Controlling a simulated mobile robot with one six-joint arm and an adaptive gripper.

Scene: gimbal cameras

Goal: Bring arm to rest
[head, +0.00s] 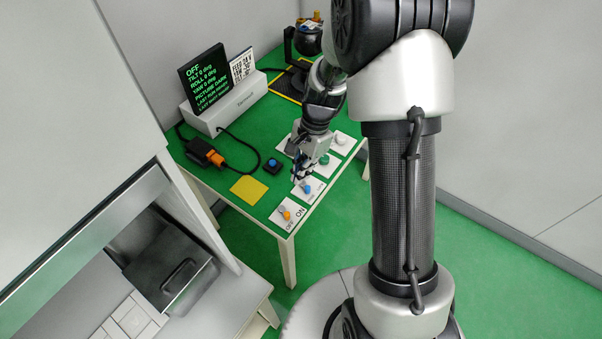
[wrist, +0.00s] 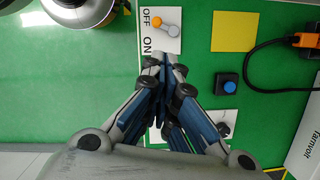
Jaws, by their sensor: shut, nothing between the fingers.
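My gripper (wrist: 162,70) is shut and empty. In the head view my gripper (head: 300,176) hangs low over the row of white switch plates on the green table (head: 222,172). In the wrist view its fingertips point toward the plate with the orange-tipped toggle switch (wrist: 157,22), marked OFF and ON. That switch also shows at the table's near corner in the head view (head: 286,214). A blue-tipped switch (head: 307,188) sits just below the gripper. A gap to the surface cannot be judged. My fingers hide part of the other plates in the wrist view.
A black screen (head: 203,78) reading OFF stands on a white box (head: 235,105). A blue button (head: 273,166), a yellow square (head: 249,189) and an orange-plugged cable (head: 215,159) lie left of the gripper. A dark gimbal camera (head: 307,40) stands at the back. Green floor is clear right of the table.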

